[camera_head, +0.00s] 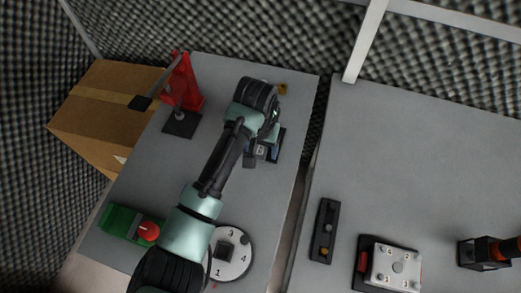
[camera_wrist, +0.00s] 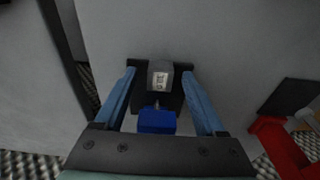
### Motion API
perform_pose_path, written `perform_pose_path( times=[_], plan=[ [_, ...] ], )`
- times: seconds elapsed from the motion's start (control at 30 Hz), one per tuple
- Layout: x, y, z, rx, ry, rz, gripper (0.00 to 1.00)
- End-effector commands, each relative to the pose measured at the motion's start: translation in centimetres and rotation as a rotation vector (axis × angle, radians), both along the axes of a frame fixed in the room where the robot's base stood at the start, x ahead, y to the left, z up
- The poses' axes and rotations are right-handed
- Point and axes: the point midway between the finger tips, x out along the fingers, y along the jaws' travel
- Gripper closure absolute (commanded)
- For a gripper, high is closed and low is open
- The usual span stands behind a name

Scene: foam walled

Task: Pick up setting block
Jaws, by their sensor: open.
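What looks like the setting block, a dark grey block with a white marked label, is in the wrist view (camera_wrist: 160,73), between the far ends of my fingers. It also shows small in the head view (camera_head: 261,151), partly hidden by my gripper. A blue piece (camera_wrist: 157,121) with a small pin sits on the near side of the block, also between the fingers, with a black part beneath. My gripper (camera_wrist: 160,68) is open, one blue finger on each side. I cannot tell whether either finger touches the block.
A red stand (camera_head: 184,82) on a black base is left of my arm, beside a cardboard box (camera_head: 105,108). A green box with a red button (camera_head: 148,231) and a white numbered dial (camera_head: 232,256) are nearer. A gap separates the right table, holding a black strip (camera_head: 325,231) and white plate (camera_head: 396,267).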

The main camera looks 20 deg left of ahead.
Motion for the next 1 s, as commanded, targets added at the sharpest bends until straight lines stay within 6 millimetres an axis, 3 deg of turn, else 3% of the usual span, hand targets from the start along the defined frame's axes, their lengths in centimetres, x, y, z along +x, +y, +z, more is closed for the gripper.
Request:
perform_pose_path(
  times=[0.07, 0.47, 1.0],
  plan=[
    [0.01, 0.0, 0.03, 0.0, 0.0, 0.0, 0.29],
    [0.0, -0.01, 0.05, 0.0, 0.0, 0.0, 1.0],
    [0.09, -0.03, 0.77, 0.0, -0.003, -0.001, 1.0]
  ],
)
